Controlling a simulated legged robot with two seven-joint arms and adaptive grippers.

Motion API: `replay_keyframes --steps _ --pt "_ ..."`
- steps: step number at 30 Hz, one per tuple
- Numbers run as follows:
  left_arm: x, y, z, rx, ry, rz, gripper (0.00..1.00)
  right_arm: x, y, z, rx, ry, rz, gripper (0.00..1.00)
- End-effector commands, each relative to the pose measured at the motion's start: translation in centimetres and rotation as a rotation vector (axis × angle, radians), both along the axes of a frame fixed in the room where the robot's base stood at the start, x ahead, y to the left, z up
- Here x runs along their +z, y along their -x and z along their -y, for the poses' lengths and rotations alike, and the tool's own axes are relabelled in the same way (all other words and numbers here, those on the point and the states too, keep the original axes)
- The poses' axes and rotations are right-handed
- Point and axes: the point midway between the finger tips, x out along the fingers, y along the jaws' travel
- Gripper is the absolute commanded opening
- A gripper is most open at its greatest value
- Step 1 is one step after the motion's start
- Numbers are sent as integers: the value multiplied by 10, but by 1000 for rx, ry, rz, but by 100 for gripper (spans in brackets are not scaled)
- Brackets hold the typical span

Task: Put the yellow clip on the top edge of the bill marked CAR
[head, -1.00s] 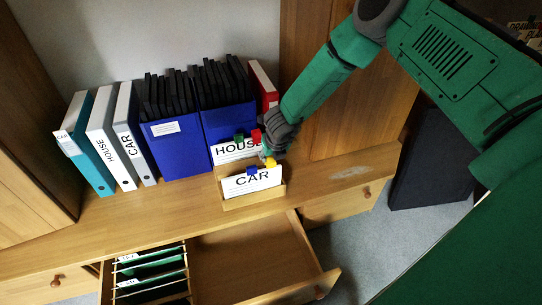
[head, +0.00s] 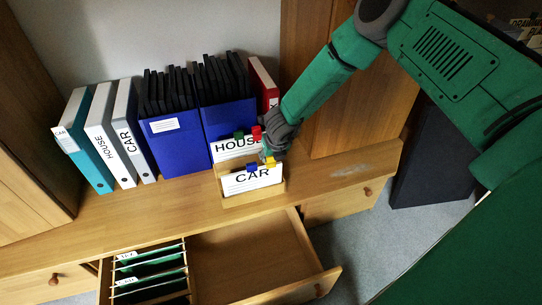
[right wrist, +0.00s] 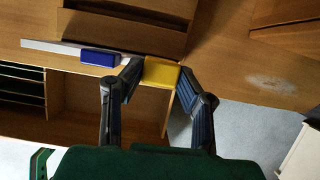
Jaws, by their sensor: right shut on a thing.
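The white bill marked CAR (head: 238,184) stands in the front of a wooden holder (head: 252,199) on the cabinet top. A blue clip (head: 251,167) sits on its top edge. My right gripper (head: 270,155) is shut on the yellow clip (head: 270,162), at the right part of that top edge. In the right wrist view the yellow clip (right wrist: 160,72) lies between the two fingertips, beside the blue clip (right wrist: 99,57) and the bill's white edge (right wrist: 48,47). I cannot tell whether the yellow clip grips the bill. My left gripper is not in view.
Behind stands a bill marked HOUSE (head: 226,150) with a green clip (head: 239,135) and a red clip (head: 257,132). Binders (head: 105,147) and blue file boxes (head: 178,145) stand to the left. Below, an open drawer (head: 245,255) holds hanging files on its left side; its right side is empty.

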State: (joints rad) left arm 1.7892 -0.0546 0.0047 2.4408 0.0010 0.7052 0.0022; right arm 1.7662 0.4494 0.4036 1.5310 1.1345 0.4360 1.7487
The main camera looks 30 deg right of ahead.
Motion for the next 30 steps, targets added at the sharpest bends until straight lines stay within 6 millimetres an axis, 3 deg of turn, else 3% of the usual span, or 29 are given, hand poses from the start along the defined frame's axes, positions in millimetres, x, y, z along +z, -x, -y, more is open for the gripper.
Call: replay_keyframes --steps 30 --pt "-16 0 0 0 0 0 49 -20 0 0 -1 1 0 0"
